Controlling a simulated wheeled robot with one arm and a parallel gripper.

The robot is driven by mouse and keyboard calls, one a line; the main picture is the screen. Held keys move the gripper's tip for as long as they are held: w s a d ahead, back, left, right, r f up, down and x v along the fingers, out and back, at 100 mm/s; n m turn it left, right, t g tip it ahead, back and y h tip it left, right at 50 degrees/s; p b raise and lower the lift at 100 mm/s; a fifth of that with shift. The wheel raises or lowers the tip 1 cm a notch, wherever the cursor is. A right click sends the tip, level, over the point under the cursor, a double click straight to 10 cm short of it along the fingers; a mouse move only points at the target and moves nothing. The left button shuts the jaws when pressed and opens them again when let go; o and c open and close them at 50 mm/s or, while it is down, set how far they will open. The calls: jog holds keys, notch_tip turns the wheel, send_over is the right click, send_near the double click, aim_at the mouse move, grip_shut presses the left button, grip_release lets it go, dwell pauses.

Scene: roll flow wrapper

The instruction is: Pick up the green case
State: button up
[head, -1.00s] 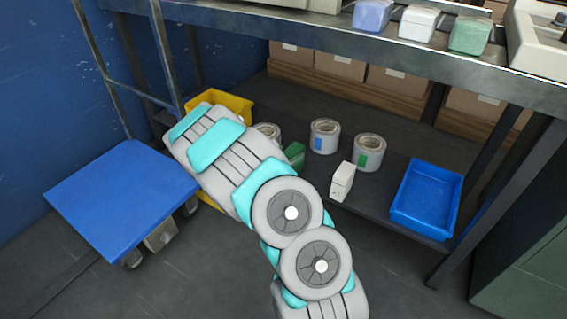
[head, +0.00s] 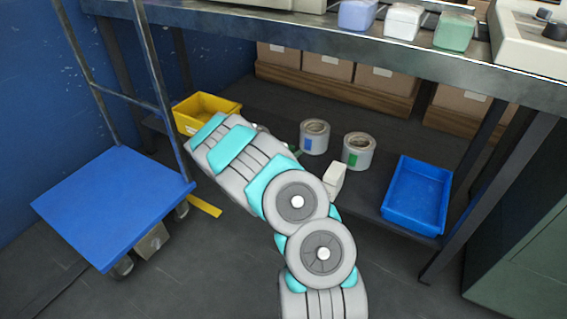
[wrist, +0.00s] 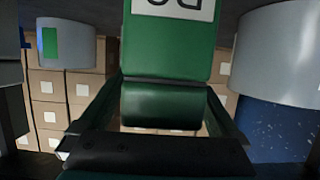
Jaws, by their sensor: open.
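The green case (wrist: 172,55) is close ahead in the wrist view, at the top middle. It has a white label with dark lettering cut off by the top edge. In the head view only a small green bit of the case (head: 296,152) shows past my arm. My gripper (wrist: 167,92) is open, with a finger on the left and one on the right of the case's near end. I cannot tell whether either finger touches it. The head view does not show the fingers, as my arm hides them.
On the lower shelf, two grey rolls (head: 315,137) (head: 358,151) and a white box (head: 334,180) stand close to my arm. A blue tray (head: 385,209) is to the right, a yellow bin (head: 186,119) to the left. The table edge (head: 300,33) overhangs. A blue cart (head: 110,205) stands left.

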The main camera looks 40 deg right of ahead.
grip_shut()
dwell(0.9)
